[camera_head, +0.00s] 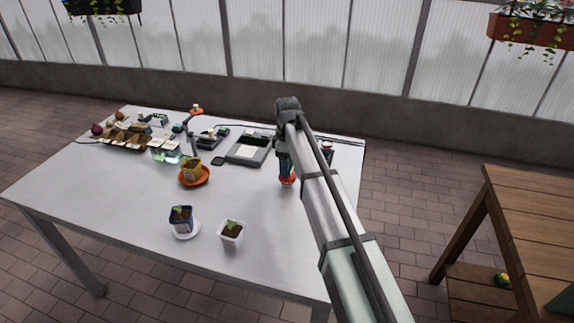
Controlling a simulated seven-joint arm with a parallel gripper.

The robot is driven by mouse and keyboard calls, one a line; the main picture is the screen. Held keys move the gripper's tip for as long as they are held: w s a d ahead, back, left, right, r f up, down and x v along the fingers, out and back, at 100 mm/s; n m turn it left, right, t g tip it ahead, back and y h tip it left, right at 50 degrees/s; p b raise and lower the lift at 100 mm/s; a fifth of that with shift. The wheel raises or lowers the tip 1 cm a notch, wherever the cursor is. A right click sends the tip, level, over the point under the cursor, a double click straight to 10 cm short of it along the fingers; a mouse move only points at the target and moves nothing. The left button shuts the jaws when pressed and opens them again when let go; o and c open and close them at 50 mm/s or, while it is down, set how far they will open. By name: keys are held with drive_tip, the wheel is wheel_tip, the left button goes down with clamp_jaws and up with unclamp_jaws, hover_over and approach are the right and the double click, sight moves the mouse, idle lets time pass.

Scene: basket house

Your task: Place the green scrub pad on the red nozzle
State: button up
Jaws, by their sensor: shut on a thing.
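My gripper (286,171) hangs over the right part of the grey table, partly behind my arm. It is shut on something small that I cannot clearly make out. A small red-orange piece (288,181) shows right at its lower end; it may be the red nozzle, and whether it touches the gripper or lies under it is unclear. I cannot pick out the green scrub pad with certainty. A dark bottle-like thing with some red (327,148) stands just right of my arm.
The front left is clear. A wooden bench (535,225) stands right.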

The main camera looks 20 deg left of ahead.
drive_tip(key=shift+f, duration=0.35)
drive_tip(key=shift+f, duration=0.1)
drive_tip(key=o, duration=1)
wheel_tip(320, 180, up, 12)
drive_tip(key=shift+r, duration=0.15)
drive_tip(key=shift+d, duration=0.1)
